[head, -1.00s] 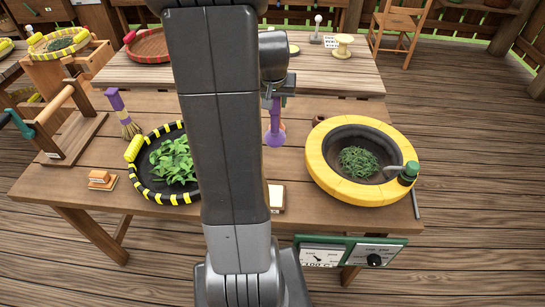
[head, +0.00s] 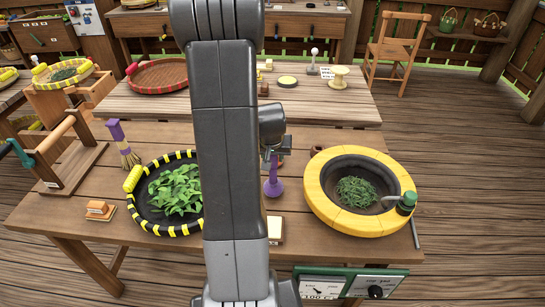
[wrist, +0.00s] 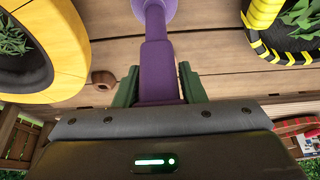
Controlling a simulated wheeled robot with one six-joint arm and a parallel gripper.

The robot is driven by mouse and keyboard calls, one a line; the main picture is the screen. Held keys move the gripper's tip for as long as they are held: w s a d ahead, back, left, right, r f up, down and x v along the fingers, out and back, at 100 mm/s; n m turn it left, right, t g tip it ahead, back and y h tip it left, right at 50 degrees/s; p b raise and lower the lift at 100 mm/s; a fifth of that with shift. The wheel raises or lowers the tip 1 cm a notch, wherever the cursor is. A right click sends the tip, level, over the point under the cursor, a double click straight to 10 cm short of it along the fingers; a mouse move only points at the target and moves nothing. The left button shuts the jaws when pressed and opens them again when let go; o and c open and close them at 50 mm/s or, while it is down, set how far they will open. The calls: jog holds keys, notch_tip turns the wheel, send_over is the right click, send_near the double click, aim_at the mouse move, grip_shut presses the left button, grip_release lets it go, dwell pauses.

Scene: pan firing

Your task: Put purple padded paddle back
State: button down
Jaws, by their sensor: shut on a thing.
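My gripper (head: 275,157) is shut on the handle of the purple padded paddle (head: 272,187). The paddle hangs upright with its wide purple end down, close above the workbench (head: 300,260); I cannot tell whether it touches. In the wrist view the green fingers sit on either side of the purple handle (wrist: 160,65), and the wide end is cut off at the top edge. The yellow-rimmed pan (head: 322,195), with green leaves inside, is right of the paddle. My arm hides part of the bench left of the paddle.
A black-and-yellow tray (head: 148,222) of leaves is left of my arm. A purple-handled brush (head: 122,140) stands behind it. A pale square block (head: 275,228) lies in front of the paddle. A small brown cup (head: 317,150) is behind the pan. A second table (head: 330,105) stands behind.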

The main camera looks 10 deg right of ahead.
jog(key=shift+s+f, duration=0.1)
jog(key=shift+f, duration=0.2)
jog(key=shift+f, duration=0.1)
jog(key=c, duration=0.9)
grip_release()
jog(key=b+v, duration=0.1)
jog(key=v, duration=1.3)
jog(key=shift+b, duration=0.3)
